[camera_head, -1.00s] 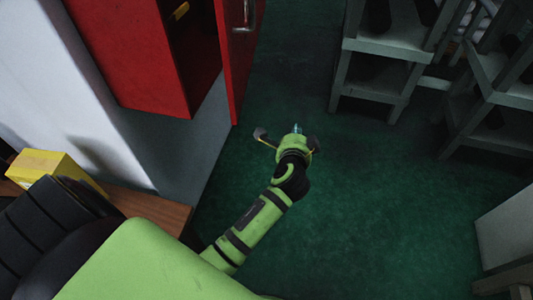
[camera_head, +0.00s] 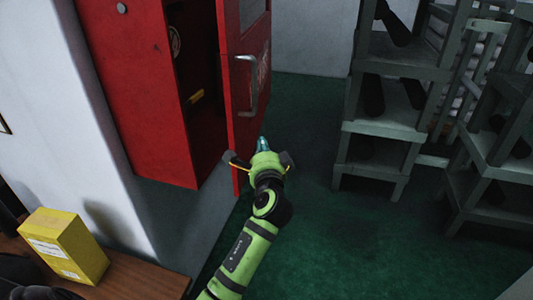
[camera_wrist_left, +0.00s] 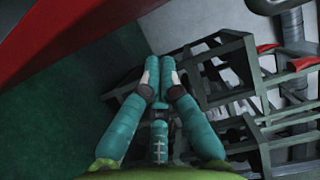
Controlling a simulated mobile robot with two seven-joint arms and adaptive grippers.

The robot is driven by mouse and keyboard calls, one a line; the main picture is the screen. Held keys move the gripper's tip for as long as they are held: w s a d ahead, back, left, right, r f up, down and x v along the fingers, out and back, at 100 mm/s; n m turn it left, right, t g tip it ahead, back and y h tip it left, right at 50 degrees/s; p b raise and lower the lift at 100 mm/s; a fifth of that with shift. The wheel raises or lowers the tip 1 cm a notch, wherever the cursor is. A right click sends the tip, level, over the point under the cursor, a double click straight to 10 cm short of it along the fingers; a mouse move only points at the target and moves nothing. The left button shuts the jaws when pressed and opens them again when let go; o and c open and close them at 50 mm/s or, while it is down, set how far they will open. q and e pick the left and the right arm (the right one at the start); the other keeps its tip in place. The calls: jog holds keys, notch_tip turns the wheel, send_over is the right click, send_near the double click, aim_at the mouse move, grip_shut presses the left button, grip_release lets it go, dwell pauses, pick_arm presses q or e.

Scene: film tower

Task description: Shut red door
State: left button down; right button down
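The red door (camera_head: 246,120) stands open on the red wall cabinet (camera_head: 135,95), showing its dark inside. It has a silver handle (camera_head: 248,85). My left gripper (camera_head: 263,143) is at the right of the door's lower part, close to it; I cannot tell if they touch. In the left wrist view, its teal fingers (camera_wrist_left: 159,68) are together with nothing between them. A red panel (camera_wrist_left: 70,45), seemingly the door, crosses the upper left there. My right gripper is not in view.
Grey shelf racks (camera_head: 385,130) stand at the right. A yellow box (camera_head: 65,245) sits on a wooden surface (camera_head: 150,275) at lower left. A yellow object (camera_head: 195,97) is inside the cabinet. Green floor (camera_head: 330,240) is clear between cabinet and racks.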

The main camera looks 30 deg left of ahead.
pick_arm(q)
jog(key=s+a, duration=0.1)
jog(key=a+p, duration=0.1)
jog(key=a, duration=0.1)
jog(key=shift+s, duration=0.4)
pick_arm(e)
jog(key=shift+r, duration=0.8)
pick_arm(q)
jog(key=shift+w+f, duration=0.1)
